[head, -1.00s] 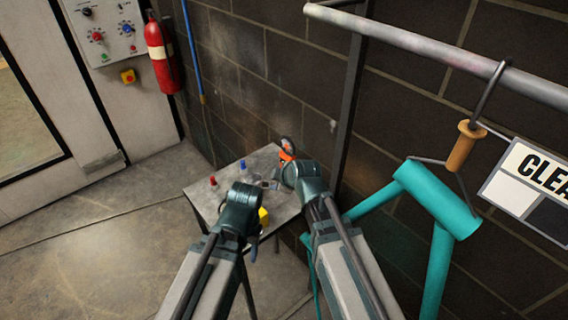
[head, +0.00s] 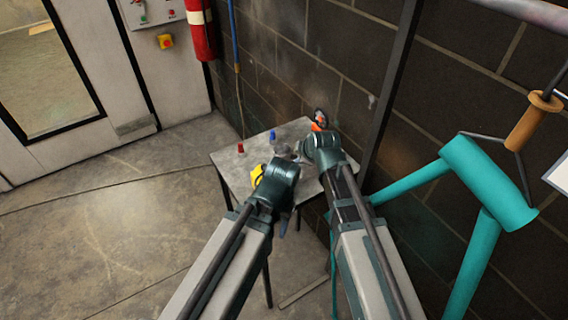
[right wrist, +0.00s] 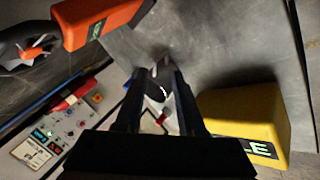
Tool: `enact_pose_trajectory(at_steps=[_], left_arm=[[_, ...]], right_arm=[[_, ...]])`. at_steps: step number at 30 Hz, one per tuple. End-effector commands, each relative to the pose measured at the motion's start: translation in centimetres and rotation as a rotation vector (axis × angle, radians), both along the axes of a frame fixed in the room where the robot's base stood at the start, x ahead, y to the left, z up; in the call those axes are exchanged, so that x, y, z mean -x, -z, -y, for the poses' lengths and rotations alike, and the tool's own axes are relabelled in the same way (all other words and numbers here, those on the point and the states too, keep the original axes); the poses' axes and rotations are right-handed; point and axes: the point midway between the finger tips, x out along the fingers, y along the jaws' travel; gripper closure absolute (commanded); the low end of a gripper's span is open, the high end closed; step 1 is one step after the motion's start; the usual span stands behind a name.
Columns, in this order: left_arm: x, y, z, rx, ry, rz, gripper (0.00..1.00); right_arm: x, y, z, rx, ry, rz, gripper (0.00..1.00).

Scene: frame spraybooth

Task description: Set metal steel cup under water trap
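A small grey shape (head: 283,150) shows on the table beside my left wrist in the head view; I cannot tell whether it is the steel cup. I cannot pick out the water trap. My right gripper (right wrist: 160,76) has its two black fingers apart in the right wrist view, pointing along the tabletop. A small grey and dark shape with white marks shows between and beyond the fingertips; it does not look gripped. My left gripper (head: 284,160) is over the table's front part, its fingers hidden by its own wrist.
The small grey table (head: 230,160) carries a red bottle (head: 240,148), a blue bottle (head: 272,136), a yellow box (right wrist: 240,115) and an orange item (right wrist: 100,20). A block wall stands behind. A teal bicycle frame (head: 480,185) hangs at right. The left floor is clear.

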Motion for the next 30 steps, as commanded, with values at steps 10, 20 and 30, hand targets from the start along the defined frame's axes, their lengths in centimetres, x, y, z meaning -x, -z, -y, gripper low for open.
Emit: enact_pose_trajectory(at_steps=[10,20,30], left_arm=[[0.0,1.1,0.0,0.0,0.0,0.0,0.5],[0.0,4.6,0.0,0.0,0.0,0.0,0.5],[0.0,4.6,0.0,0.0,0.0,0.0,0.5]], right_arm=[[-0.7,1.1,-0.3,-0.001,0.001,0.0,0.62],[-3.1,4.6,-1.2,-0.001,0.001,0.0,0.62],[-3.3,4.6,-1.2,-0.001,0.001,0.0,0.71]])
